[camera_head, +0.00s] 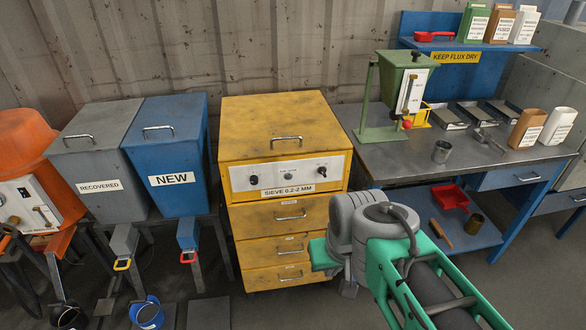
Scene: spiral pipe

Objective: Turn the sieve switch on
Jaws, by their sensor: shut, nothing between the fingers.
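The yellow sieve cabinet (285,129) stands against the wall at the picture's centre, labelled "SIEVE 0.2-2 MM". Its pale control panel (305,170) carries a small dark knob or switch (322,172) at the right, a round dial (289,172) in the middle and a small control (254,180) at the left. The controls are too small to tell their setting. My green and grey arm reaches in from the lower right, and its wrist is in front of the cabinet's lower right side. My gripper's fingers cannot be made out; the arm hides them.
Grey (98,150) and blue "NEW" (170,146) hoppers stand left of the cabinet, with an orange machine (33,140) farther left. A workbench (400,165) at the right holds a green hopper (405,72), trays and containers. The floor before the cabinet is partly clear.

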